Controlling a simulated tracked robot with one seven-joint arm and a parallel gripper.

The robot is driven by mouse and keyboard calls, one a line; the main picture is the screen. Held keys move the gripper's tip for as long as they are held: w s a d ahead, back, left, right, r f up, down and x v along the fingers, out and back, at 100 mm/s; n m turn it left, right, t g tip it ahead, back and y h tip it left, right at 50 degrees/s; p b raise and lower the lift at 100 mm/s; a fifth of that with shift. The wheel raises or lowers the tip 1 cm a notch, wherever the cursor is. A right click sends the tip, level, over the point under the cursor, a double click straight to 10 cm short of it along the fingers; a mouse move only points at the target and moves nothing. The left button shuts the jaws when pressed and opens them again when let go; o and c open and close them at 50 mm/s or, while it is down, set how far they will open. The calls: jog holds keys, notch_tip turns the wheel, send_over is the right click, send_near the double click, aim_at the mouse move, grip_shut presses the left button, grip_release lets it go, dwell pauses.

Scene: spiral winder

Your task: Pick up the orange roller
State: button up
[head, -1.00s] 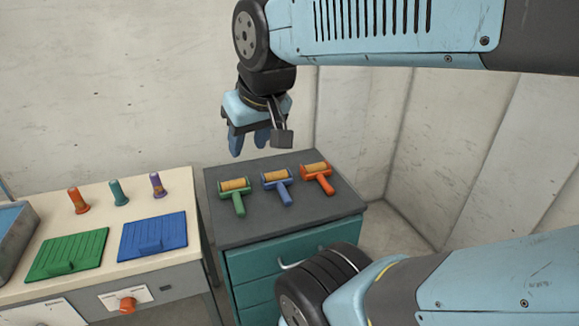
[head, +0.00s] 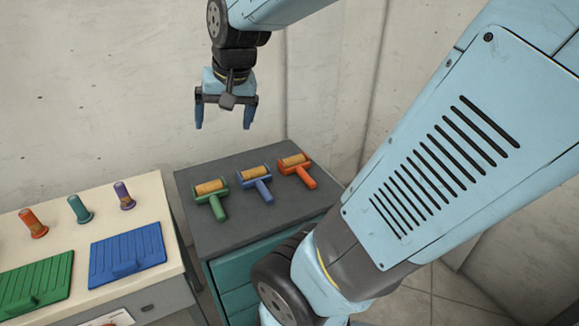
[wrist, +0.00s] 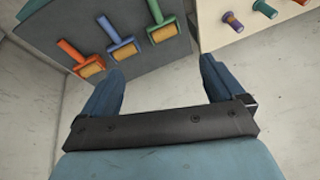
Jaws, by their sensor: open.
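The orange roller (head: 297,169) lies on the grey cabinet top (head: 235,225), the rightmost of three rollers in the head view. In the wrist view the orange roller (wrist: 84,61) is the leftmost, beyond the left finger. The blue roller (head: 256,182) lies beside it, then the green roller (head: 212,197). My gripper (head: 224,122) is open and empty, pointing down, above and behind the cabinet top. In the wrist view my gripper (wrist: 160,80) shows its two fingers wide apart, with bare pale wall or floor between them.
A cream bench (head: 152,208) stands left of the cabinet. It holds orange, teal and purple spools (head: 124,195), a green ribbed panel (head: 38,281) and a blue ribbed panel (head: 128,255). Concrete walls close the back and right. My arm covers the right of the head view.

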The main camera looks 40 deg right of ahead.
jog(key=w+d+f+m, duration=0.2)
jog(key=w+d+f+m+g, duration=0.1)
jog(key=w+d+f, duration=0.1)
jog(key=w+d, duration=0.1)
jog(key=shift+w+d+f+m, duration=0.15)
jog(key=shift+d+f+m, duration=0.1)
jog(key=shift+m, duration=0.15)
jog(key=m+g+h, duration=0.4)
jog(key=m+h, duration=0.1)
jog(key=m, duration=0.7)
send_near(300, 158)
jog(key=shift+x, duration=5.2)
jog(key=shift+c, duration=0.2)
jog(key=c, duration=1.2)
jog(key=shift+r, duration=0.1)
